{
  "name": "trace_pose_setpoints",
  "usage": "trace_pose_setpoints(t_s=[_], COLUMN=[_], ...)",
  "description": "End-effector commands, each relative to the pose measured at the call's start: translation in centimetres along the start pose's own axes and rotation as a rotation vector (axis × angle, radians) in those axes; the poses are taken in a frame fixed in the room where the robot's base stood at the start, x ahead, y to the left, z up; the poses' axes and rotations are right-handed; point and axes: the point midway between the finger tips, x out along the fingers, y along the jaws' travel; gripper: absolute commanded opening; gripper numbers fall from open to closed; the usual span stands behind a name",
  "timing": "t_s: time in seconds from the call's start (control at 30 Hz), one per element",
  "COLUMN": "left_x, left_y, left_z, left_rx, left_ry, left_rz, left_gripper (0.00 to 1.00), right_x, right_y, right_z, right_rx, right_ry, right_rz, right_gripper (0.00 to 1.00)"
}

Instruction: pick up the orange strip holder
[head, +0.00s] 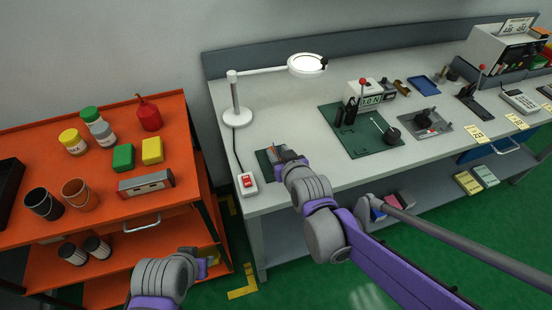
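My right gripper (285,162) points down at the front left of the grey workbench (290,98), over a small dark green mat (264,160). A small orange-brown and grey item (282,151) shows at its fingertips; it may be the orange strip holder, but the gripper and wrist hide most of it. I cannot tell whether the fingers are closed on it. My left gripper (208,261) is low in front of the orange cart, away from the bench. Its fingers are too small and unclear to tell open from shut.
A red-switch box (247,183) and a magnifier lamp (237,115) stand left of the mat. A green fixture plate (365,140) with a black-handled tool lies to the right. The orange cart (160,215) holds bottles, cups and blocks. The bench middle is partly clear.

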Motion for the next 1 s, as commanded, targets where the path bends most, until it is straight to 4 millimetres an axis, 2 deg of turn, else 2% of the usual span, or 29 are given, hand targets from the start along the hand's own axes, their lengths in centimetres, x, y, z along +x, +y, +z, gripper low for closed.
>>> trace_pose_setpoints(t_s=[0.27, 0.53, 0.87, 1.0], left_x=[0.1, 0.1, 0.1, 0.1], left_y=[0.0, 0.0, 0.0, 0.0], left_z=[0.1, 0.1, 0.1, 0.1], left_rx=[0.000, 0.000, 0.000, 0.000], left_ry=[0.000, 0.000, -0.001, -0.001], left_rz=[0.000, 0.000, 0.000, 0.000], left_gripper=[0.35, 0.35, 0.35, 0.35], right_x=[2.0, 5.5, 6.2, 6.1], right_y=[0.0, 0.0, 0.0, 0.0], right_z=[0.2, 0.4, 0.5, 0.5], right_rx=[0.000, 0.000, 0.000, 0.000], right_ry=[-0.001, 0.000, -0.001, -0.001], right_rz=[0.000, 0.000, 0.000, 0.000], right_gripper=[0.40, 0.40, 0.40, 0.17])
